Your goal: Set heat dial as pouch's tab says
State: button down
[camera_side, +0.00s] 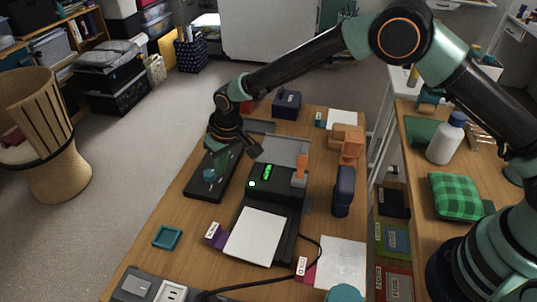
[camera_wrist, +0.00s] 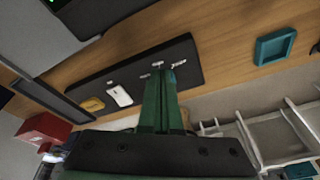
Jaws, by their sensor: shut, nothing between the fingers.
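In the side view a black control panel (camera_side: 197,187) lies along the table's left edge, with a teal knob (camera_side: 208,175) that looks like the heat dial. My gripper (camera_side: 217,172) points down over this panel, close to the knob. In the wrist view its green fingers (camera_wrist: 160,72) are shut and empty, pointing at white markings on the panel (camera_wrist: 100,72); they hide most of the dial. Whether they touch it I cannot tell. A white pouch (camera_side: 257,237) lies at the black machine's (camera_side: 280,185) front, with a purple tab (camera_side: 215,234). Its lettering is too small to read.
The machine has a green lit display, unreadable, and an orange lever (camera_side: 301,166). Another white pouch (camera_side: 342,262) with a pink tab lies front right. A teal tray (camera_side: 167,237) sits front left. A navy box (camera_side: 286,104) stands at the back. A cable crosses the front.

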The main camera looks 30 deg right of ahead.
aim_at(210, 176)
jog(key=shift+x, duration=0.9)
jog(key=shift+a+f, duration=0.1)
dwell(0.4)
jog(key=shift+s+a, duration=0.25)
jog(key=shift+a, duration=0.75)
dwell(0.4)
jog(key=shift+s, duration=0.1)
